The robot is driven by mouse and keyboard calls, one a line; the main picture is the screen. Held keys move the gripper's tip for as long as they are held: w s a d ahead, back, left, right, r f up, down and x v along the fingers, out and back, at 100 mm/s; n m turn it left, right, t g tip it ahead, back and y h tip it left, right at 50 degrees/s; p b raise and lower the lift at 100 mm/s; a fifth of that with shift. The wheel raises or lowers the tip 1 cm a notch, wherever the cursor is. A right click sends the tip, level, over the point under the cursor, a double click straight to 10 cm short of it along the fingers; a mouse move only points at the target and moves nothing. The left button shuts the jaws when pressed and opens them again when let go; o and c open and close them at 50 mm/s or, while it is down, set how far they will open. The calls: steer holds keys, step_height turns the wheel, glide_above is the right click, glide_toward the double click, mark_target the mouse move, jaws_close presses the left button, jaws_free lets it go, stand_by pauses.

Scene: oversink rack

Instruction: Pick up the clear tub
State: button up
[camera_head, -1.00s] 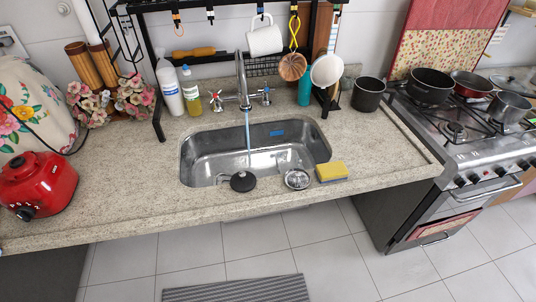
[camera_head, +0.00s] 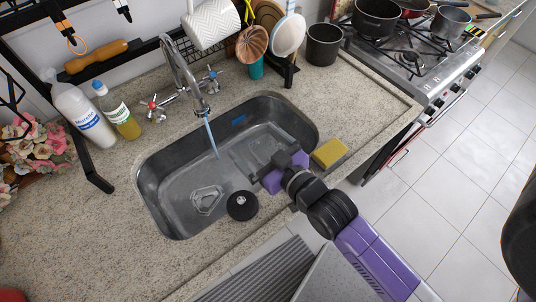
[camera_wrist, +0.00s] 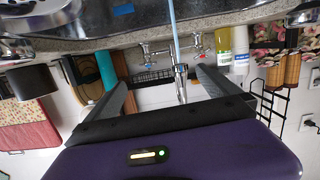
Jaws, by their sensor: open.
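The clear tub is not plainly visible now; the spot at the sink's front edge, left of the yellow sponge (camera_head: 329,152), where a round see-through shape showed earlier, is covered by my purple-and-black arm. My gripper (camera_head: 250,140) reaches over the right part of the steel sink (camera_head: 165,205), its fingers pointing toward the back. In the wrist view my gripper (camera_wrist: 160,68) has its two dark fingers apart, with nothing held between them.
A black round item (camera_head: 242,205) sits at the sink's front edge. A tap (camera_head: 183,75) runs water into the sink. Bottles (camera_head: 82,112) stand at the left and a dark pot (camera_head: 323,44) behind right. The stove (camera_head: 415,65) is at the right.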

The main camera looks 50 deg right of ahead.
steer(key=w+d+f+m+g, duration=0.1)
steer(key=w+d+f+g, duration=0.3)
steer(key=w+d, duration=0.3)
steer(key=w+d+f+g, duration=0.35)
steer(key=w+d, duration=0.25)
steer(key=d, duration=0.2)
steer(key=g+y, duration=0.4)
steer(key=g, duration=0.4)
glide_above(269, 158)
step_height(269, 158, down, 6)
steer(key=shift+s+f+p, duration=0.1)
steer(key=shift+f+p, duration=0.7)
steer(key=shift+f, duration=2.9)
steer(key=c, duration=1.3)
